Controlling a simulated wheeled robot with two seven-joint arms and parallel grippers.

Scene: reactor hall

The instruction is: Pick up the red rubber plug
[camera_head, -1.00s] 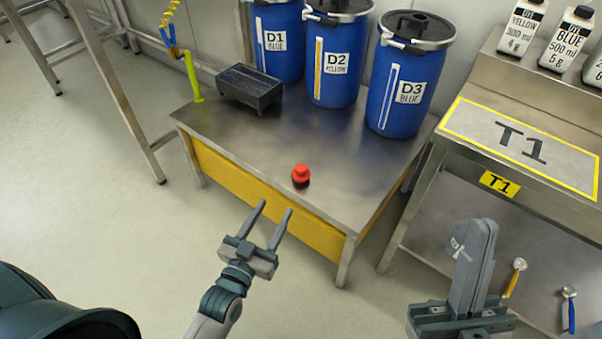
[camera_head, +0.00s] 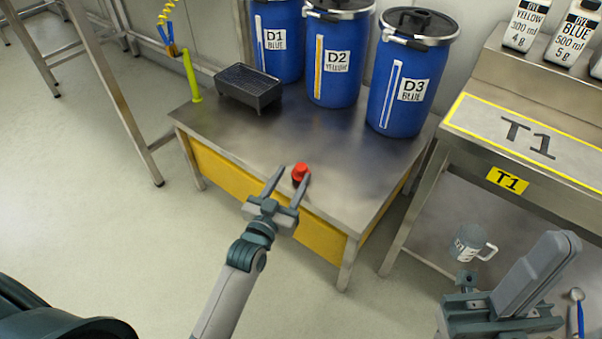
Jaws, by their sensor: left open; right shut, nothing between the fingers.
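The red rubber plug (camera_head: 300,171) sits upright near the front edge of the low steel table (camera_head: 340,205). My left gripper (camera_head: 293,176) is open. Its two fingers point towards the plug, and in the picture the fingertips lie at either side of it. I cannot tell whether the fingers are level with the plug or above it. The right finger covers part of the plug's lower side. My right gripper (camera_head: 545,270) is shut and empty at the lower right, in front of the T1 bench and well away from the plug.
Blue drums D1 (camera_head: 278,40), D2 (camera_head: 333,58) and D3 (camera_head: 409,75) stand at the table's back. A dark grated box (camera_head: 248,86) and a green post (camera_head: 191,76) are at its left. A mug (camera_head: 468,243) is near my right gripper. The tabletop around the plug is clear.

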